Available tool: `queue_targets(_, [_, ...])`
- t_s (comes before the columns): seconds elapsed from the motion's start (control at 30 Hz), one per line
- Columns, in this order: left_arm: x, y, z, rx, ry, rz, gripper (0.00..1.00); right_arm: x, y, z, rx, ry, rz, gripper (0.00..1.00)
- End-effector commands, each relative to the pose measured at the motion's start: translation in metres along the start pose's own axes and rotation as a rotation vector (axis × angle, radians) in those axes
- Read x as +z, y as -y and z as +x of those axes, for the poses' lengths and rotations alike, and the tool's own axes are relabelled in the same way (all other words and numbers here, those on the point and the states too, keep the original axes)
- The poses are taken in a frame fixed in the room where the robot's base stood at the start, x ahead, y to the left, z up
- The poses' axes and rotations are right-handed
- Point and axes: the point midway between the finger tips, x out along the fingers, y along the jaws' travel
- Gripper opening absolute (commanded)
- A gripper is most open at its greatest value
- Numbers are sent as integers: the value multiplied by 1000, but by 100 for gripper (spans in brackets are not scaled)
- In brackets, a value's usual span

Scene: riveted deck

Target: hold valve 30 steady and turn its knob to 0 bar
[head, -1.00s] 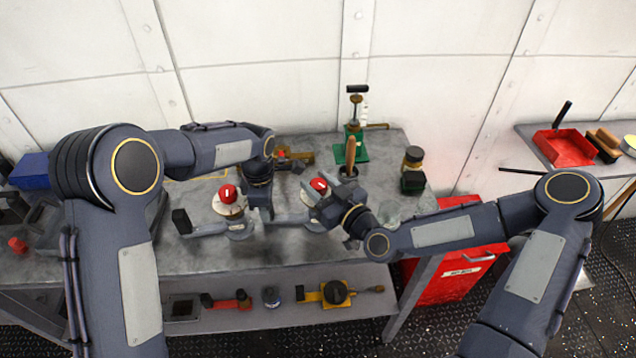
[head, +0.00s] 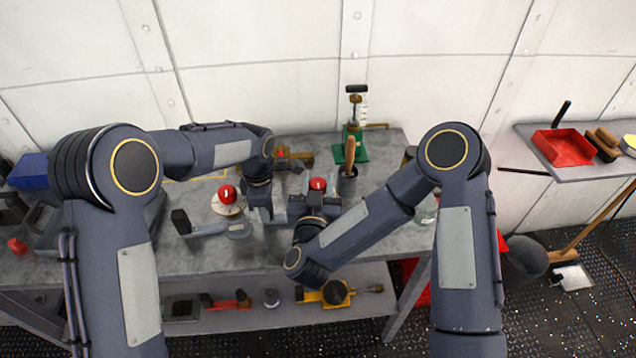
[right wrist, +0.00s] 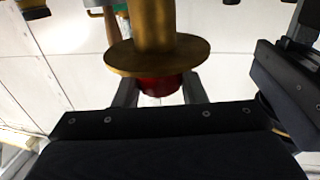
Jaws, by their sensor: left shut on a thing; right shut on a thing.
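Two valves with red knobs stand on the grey bench; I cannot read their numbers. The right one, taken as valve 30, shows its red knob (head: 317,184) in the head view, with most of its body hidden by my right gripper (head: 314,197). That gripper is shut on the knob. In the right wrist view the red knob (right wrist: 160,86) sits between the fingers, against a brass disc (right wrist: 157,56). My left gripper (head: 265,213) points down between the valves and is shut, apparently on this valve's side pipe; the contact is hidden. The other red-knobbed valve (head: 227,198) stands to the left, untouched.
A grey-handled tool (head: 205,231) lies left of my left gripper. A wooden-handled tool in a dark cup (head: 348,180) and a green-based pump (head: 352,145) stand close behind. A lower shelf (head: 270,322) holds several tools. A red tray (head: 565,147) is on the right table.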

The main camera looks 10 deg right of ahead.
Motion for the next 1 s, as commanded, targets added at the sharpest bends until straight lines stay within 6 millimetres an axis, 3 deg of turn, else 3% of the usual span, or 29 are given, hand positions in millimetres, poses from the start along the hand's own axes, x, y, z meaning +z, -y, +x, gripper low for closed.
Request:
queue_targets(0.63, [2, 2, 0, -4, 1, 7, 0, 0, 0, 0, 51, -2, 1, 15])
queue_targets(0.67, [2, 2, 0, -4, 1, 7, 0, 0, 0, 0, 51, -2, 1, 40])
queue_targets(0.8, [1, 1, 0, -3, 1, 5, 0, 0, 0, 0, 51, -2, 0, 58])
queue_targets(1.0, [0, 1, 0, -2, 0, 3, 0, 0, 0, 0, 50, -1, 0, 58])
